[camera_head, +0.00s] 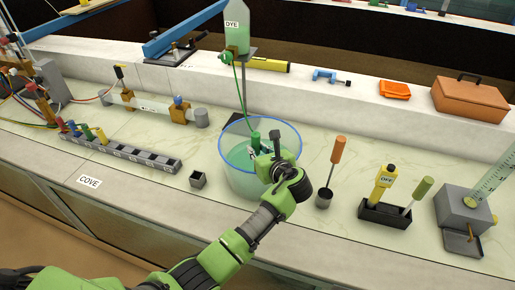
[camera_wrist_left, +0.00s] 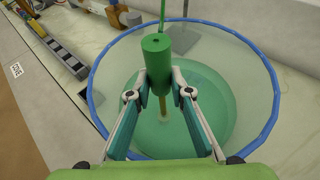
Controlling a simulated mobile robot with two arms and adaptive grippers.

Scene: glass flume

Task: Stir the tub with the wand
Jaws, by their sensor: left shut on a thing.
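The tub (camera_head: 240,181) is a clear round vessel with a blue rim and green liquid inside. It stands on the counter at the middle of the head view, and its rim (camera_wrist_left: 97,96) fills much of the left wrist view. The wand (camera_wrist_left: 157,64) has a green cylindrical handle and a thin tan shaft that reaches down into the liquid. Its handle also shows in the head view (camera_head: 256,138). My left gripper (camera_wrist_left: 160,92) is over the tub, shut on the wand's handle, with the wand roughly upright. My right gripper is not in view.
A dye bottle (camera_head: 236,30) on a stand is behind the tub, with a green tube running down. A small dark cup (camera_head: 198,180) is left of the tub. An orange-handled tool (camera_head: 338,150) stands in a holder at right.

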